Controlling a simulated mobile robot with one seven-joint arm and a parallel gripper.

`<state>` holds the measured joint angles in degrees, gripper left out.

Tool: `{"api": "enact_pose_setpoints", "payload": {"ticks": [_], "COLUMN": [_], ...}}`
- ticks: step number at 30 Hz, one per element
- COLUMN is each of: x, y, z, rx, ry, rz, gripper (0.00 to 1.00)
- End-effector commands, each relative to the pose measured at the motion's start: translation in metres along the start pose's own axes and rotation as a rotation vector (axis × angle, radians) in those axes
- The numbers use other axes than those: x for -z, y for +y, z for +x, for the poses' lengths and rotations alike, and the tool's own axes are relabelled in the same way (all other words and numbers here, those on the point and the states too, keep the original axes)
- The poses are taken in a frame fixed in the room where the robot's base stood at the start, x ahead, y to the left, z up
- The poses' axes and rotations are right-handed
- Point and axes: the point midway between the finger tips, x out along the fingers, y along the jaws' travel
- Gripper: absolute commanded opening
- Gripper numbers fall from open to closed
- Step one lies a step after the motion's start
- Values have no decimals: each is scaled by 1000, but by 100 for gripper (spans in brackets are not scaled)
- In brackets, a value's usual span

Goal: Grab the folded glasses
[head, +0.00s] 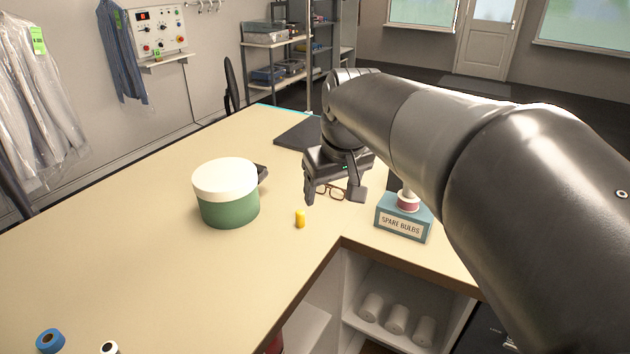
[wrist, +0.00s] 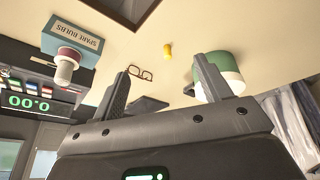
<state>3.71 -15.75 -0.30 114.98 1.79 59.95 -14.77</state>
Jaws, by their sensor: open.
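The folded glasses (head: 336,192) have brown frames and lie on the cream counter. In the wrist view the glasses (wrist: 141,73) show between my two fingers, some way beyond the fingertips. My gripper (head: 336,198) is open and empty, with its fingers hanging over the counter around the glasses as seen from the head. In the wrist view my gripper (wrist: 158,65) shows both fingers spread wide. The head view does not make the height above the counter clear. Part of the glasses is hidden by my gripper in the head view.
A green tub with a white lid (head: 227,192) stands left of the glasses. A small yellow cylinder (head: 300,219) stands in front. The "Spare Bulbs" box (head: 404,217) is close on the right. A dark flat mat (head: 298,137) lies behind. The counter (head: 120,240) is clear at left.

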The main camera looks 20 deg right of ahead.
Motion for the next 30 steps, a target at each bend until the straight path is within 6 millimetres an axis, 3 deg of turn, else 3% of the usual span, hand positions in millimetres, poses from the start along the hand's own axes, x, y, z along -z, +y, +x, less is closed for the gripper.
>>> {"api": "enact_pose_setpoints", "payload": {"ticks": [6,15,24,30], "x": [69,147,204,224], "y": [30,74,120,146], "z": [23,77,153,207], "rx": [19,53,101,134], "ry": [-54,-119,-177,-207], "rz": [-73,-178,-285,-351], "gripper": [71,71,71,71]}}
